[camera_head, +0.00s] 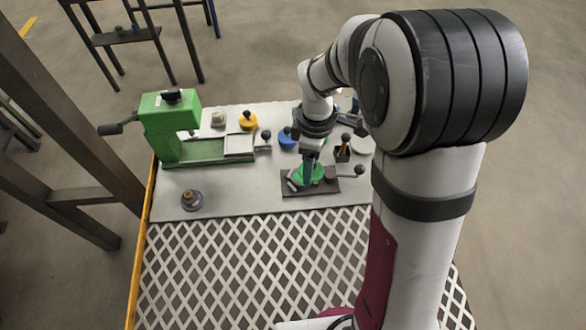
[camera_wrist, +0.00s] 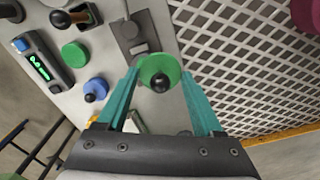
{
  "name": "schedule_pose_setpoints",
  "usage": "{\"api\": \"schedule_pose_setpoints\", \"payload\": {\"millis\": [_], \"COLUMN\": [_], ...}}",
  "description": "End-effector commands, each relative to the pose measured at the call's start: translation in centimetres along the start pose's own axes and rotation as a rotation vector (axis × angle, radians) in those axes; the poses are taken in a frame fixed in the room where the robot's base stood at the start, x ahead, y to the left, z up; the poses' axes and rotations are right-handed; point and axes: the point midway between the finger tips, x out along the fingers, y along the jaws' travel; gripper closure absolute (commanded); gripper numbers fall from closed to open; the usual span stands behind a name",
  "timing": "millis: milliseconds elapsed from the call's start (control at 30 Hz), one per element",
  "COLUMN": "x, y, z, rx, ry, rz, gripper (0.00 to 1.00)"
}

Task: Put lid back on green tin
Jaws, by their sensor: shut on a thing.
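The green lid (camera_wrist: 149,67) has a black knob and sits between my fingertips. My gripper (camera_wrist: 160,73) is shut on its rim; in the head view the gripper (camera_head: 309,170) points down at the lid (camera_head: 316,173) over a dark plate (camera_head: 291,188). I cannot tell whether the lid still touches the plate. A green round thing without a knob (camera_wrist: 75,54), which looks like the lidless green tin, stands on the table in the wrist view, beside the blue tin (camera_wrist: 95,88). In the head view my arm hides it.
The blue tin (camera_head: 287,142) and yellow tin (camera_head: 248,121) have black-knobbed lids. A green machine (camera_head: 170,125) stands at left. A black-knobbed block (camera_head: 343,152) is right of my gripper. A device with a green display (camera_wrist: 40,66) stands near the tins. White lattice (camera_head: 250,265) covers the front.

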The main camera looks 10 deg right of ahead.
Motion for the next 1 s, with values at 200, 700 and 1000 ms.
{"api": "schedule_pose_setpoints", "payload": {"millis": [200,700,1000], "x": [0.3,3.0,6.8], "y": [7.8,17.7,17.6], "z": [-1.6,-2.2,-2.2], "rx": [0.089,0.252,0.251], "ry": [-0.003,-0.001,-0.001], "rz": [0.0,-0.003,-0.002], "gripper": [0.86,0.86,0.86]}}
